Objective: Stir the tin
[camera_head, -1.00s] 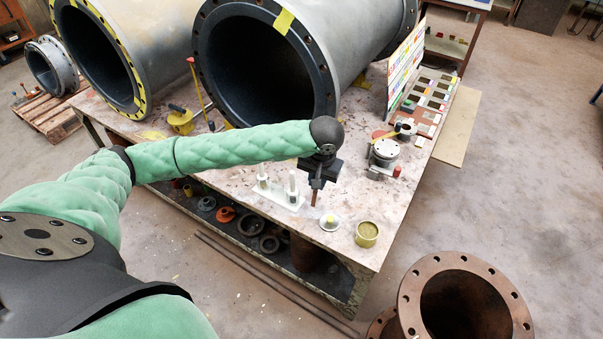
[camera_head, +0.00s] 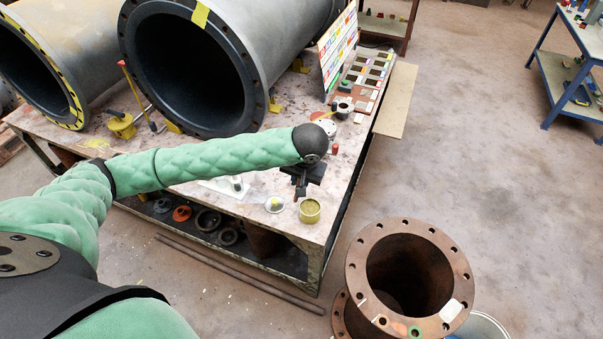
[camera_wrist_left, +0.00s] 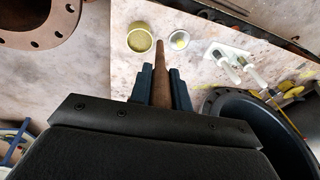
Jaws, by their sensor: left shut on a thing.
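The open tin (camera_head: 310,212), yellow-green with pale olive contents, stands at the near right corner of the bench; the left wrist view also shows it (camera_wrist_left: 139,39). My left gripper (camera_head: 302,188) is above and just behind the tin. It is shut on a brown stick (camera_wrist_left: 160,72) that points away from the jaws. In the left wrist view the stick's tip appears beside the tin's rim, between tin and lid; its height above the bench cannot be told. The round pale lid (camera_head: 274,205) with a yellow patch lies left of the tin. My right gripper is not in view.
A white holder with upright posts (camera_wrist_left: 230,62) stands beyond the lid, partly behind my arm in the head view. Large dark pipes (camera_head: 190,70) lie along the bench's back. A rusty flanged pipe (camera_head: 408,275) stands on the floor at right. Bench space around the tin is clear.

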